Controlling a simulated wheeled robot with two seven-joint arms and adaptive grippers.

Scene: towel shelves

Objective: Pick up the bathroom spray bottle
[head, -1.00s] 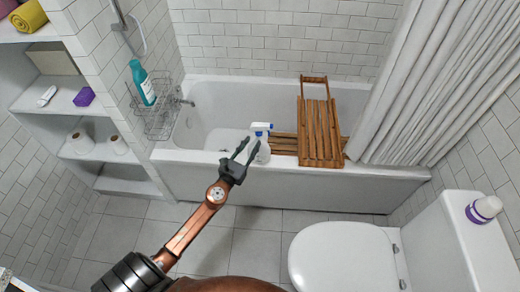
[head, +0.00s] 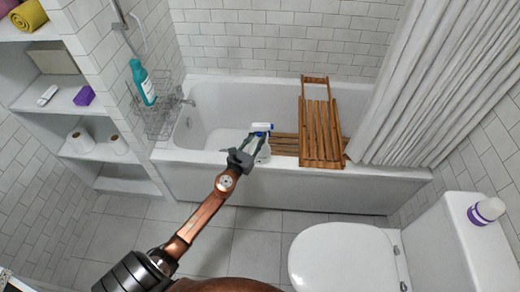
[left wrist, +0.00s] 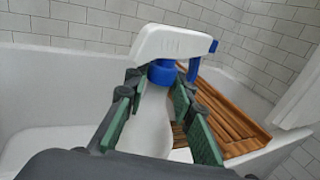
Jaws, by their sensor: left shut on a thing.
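The spray bottle (head: 264,150) is white with a white and blue spray head and stands upright at the front rim of the bathtub. My left gripper (head: 257,144) is at the bottle, with its fingers around the neck and upper body. In the left wrist view the bottle (left wrist: 149,125) is between the green-padded fingers of the gripper (left wrist: 160,112), which is shut on it just below the blue collar. The bottle's base is hidden in that view. My right gripper is not in view.
The bathtub (head: 290,184) has a wooden rack (head: 320,135) across it, just right of the bottle. A wire basket (head: 156,122) with a teal bottle (head: 142,84) hangs at the left. A toilet (head: 345,255) stands at front right. A curtain (head: 425,85) hangs at the right.

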